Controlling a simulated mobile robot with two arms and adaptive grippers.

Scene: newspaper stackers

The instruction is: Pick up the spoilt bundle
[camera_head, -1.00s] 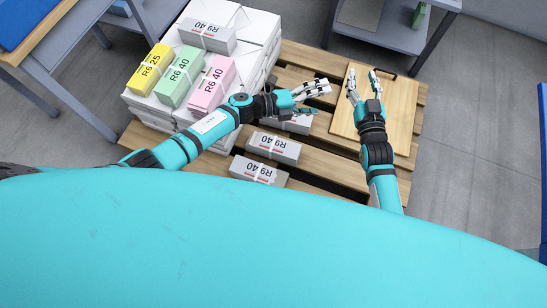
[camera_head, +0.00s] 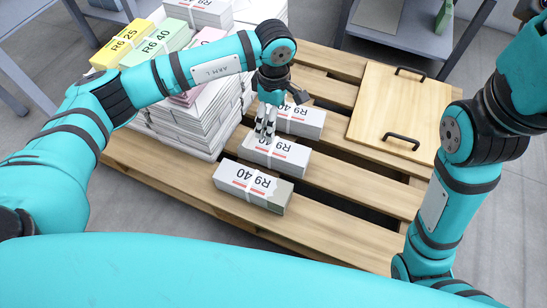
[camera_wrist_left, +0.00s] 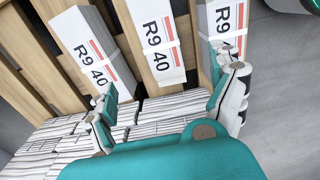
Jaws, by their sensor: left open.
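Three grey-white R9 40 bundles lie in a row on the pallet: a back one (camera_head: 302,122), a middle one (camera_head: 285,157) and a front one (camera_head: 245,184). The front one has a darker, greenish-grey patch at its right end; the others show no clear damage. My left gripper (camera_head: 265,133) points down over the middle bundle, its fingers partly covering that bundle's far left part. In the left wrist view the gripper (camera_wrist_left: 165,75) is open and empty, with the middle bundle (camera_wrist_left: 155,40) between its fingers and the other two to the sides. My right gripper is out of view.
Tall paper stacks (camera_head: 190,125) stand left of the bundles, topped by yellow (camera_head: 120,45), green (camera_head: 155,45) and pink bundles. A wooden board (camera_head: 385,105) with two dark handles lies on the pallet at right. A grey table (camera_head: 410,30) stands behind. Bare slats lie right of the bundles.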

